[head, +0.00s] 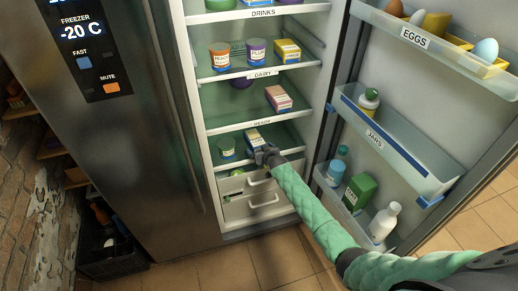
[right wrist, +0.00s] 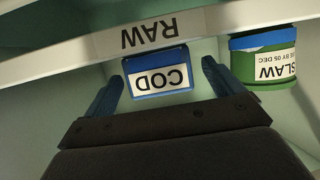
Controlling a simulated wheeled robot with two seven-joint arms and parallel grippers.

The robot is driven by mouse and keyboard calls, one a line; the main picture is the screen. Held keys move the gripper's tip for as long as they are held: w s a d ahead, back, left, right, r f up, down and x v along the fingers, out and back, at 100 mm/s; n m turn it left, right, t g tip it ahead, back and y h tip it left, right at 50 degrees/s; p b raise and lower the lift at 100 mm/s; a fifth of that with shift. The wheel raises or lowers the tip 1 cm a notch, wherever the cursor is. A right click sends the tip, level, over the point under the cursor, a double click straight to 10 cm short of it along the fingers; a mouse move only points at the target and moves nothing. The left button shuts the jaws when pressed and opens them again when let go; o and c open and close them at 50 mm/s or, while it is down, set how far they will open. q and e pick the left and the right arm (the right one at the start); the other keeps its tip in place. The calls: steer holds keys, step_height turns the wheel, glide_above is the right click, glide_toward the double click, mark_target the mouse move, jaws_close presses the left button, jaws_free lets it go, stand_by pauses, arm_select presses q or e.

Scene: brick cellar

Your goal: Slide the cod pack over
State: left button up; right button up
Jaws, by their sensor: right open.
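The cod pack (head: 252,136), a small box with a blue edge and a white COD label, stands on the lowest fridge shelf. It also shows in the right wrist view (right wrist: 158,82), upside down, behind the shelf's front edge. My right gripper (head: 266,154) is at the front of this shelf, right by the pack. In the right wrist view its two blue fingers are spread open, one to each side of the pack, with gaps visible. Whether the fingertips reach alongside the pack is hard to tell. My left gripper is not in view.
A green slaw tub (head: 227,149) stands left of the pack in the head view. The shelf edge labelled RAW (right wrist: 150,34) crosses the wrist view. Drawers (head: 250,205) lie below. The open fridge door with its jar bin (head: 395,150) is at the right.

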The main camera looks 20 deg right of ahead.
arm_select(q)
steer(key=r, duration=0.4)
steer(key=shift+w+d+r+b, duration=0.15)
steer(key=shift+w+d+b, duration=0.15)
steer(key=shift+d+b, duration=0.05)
arm_select(e)
steer(key=v, duration=0.5)
steer(key=shift+s+d+r, duration=0.1)
steer(key=shift+s, duration=0.1)
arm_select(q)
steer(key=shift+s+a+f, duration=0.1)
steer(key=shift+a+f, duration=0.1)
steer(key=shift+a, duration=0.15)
